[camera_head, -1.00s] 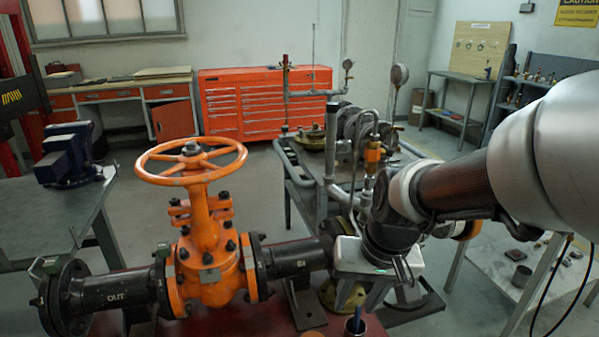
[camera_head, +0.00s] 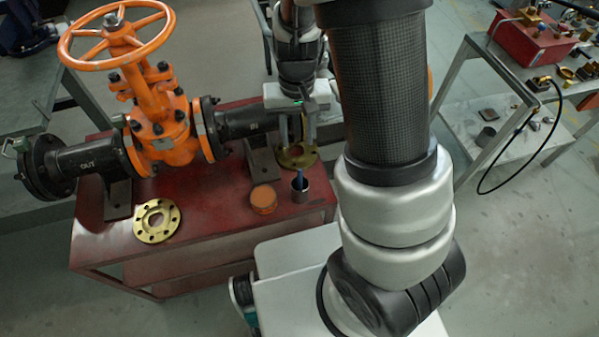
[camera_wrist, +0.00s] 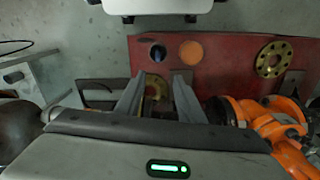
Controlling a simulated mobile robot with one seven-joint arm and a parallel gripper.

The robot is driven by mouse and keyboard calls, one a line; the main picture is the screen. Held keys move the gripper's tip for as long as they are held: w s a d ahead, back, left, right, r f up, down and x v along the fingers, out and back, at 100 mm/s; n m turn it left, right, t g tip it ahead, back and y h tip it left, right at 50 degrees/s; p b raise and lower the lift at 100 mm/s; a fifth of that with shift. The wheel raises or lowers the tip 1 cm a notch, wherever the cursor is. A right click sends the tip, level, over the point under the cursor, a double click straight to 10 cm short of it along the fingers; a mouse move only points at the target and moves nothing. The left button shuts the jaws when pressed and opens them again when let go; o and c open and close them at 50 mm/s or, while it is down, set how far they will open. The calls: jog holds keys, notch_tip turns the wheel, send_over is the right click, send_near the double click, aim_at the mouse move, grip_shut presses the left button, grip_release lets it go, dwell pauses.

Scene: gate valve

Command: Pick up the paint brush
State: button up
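A small dark cup (camera_head: 300,194) stands on the red table near its front right edge. A slim blue thing (camera_head: 300,177), likely the paint brush, stands up out of it; its bristles are not clear. In the wrist view the cup (camera_wrist: 158,52) shows beyond my fingertips, and the brush is too small to make out. My gripper (camera_head: 297,138) is open and empty, fingers pointing down, behind the cup and above a brass flange. In the wrist view the two fingers of my gripper (camera_wrist: 158,80) are spread apart.
An orange gate valve (camera_head: 160,120) with a handwheel and black pipes stands left of my gripper. A round orange-lidded tin (camera_head: 264,197) is beside the cup. One brass flange (camera_head: 157,220) lies front left, another (camera_head: 297,157) under my gripper. The red tabletop (camera_head: 215,210) between is clear.

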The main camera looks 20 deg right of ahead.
aim_at(300, 169)
notch_tip(300, 169, down, 12)
jog(key=shift+r+b, duration=0.25)
jog(key=shift+b, duration=0.8)
jog(key=f, duration=0.3)
jog(key=f+b, duration=0.1)
jog(key=f, duration=0.1)
jog(key=shift+s+d+f, duration=0.1)
jog(key=shift+s+d, duration=0.1)
jog(key=shift+d, duration=0.1)
grip_shut()
